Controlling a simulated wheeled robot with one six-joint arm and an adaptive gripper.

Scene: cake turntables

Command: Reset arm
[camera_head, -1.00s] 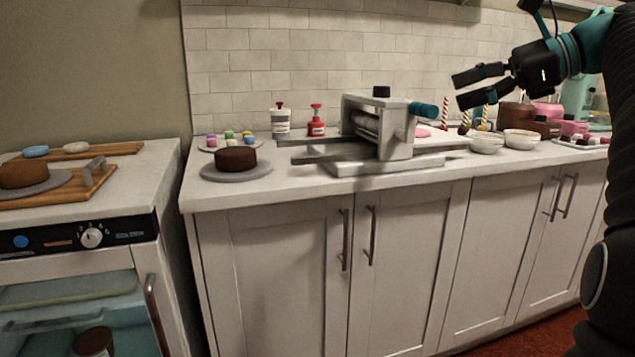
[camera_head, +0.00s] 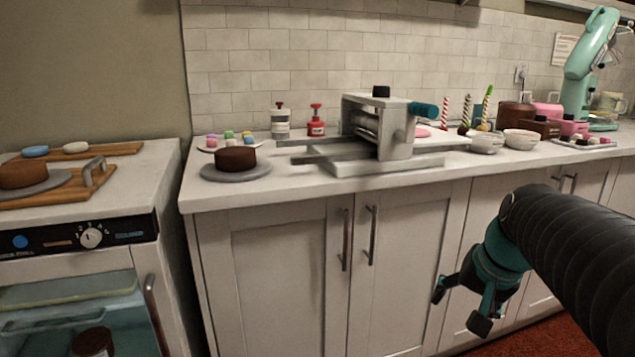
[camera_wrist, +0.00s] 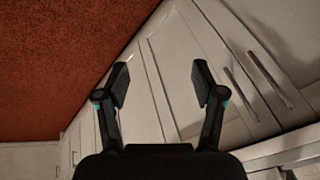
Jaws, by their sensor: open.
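My gripper (camera_head: 460,308) hangs low at the right in the head view, in front of the white cabinet doors and below the counter edge. It points down and to the left. In the wrist view my gripper (camera_wrist: 160,85) shows its two fingers spread well apart with nothing between them. Behind the fingers are the cabinet doors (camera_wrist: 150,95). My arm comes in from the right edge of the head view.
The counter (camera_head: 300,190) holds a grey press-like machine (camera_head: 397,150), a chocolate cake (camera_head: 236,158) on a grey turntable, bowls (camera_head: 484,143) and a green mixer (camera_head: 585,65). An oven (camera_head: 80,270) stands left. Red carpet (camera_wrist: 70,60) covers the floor.

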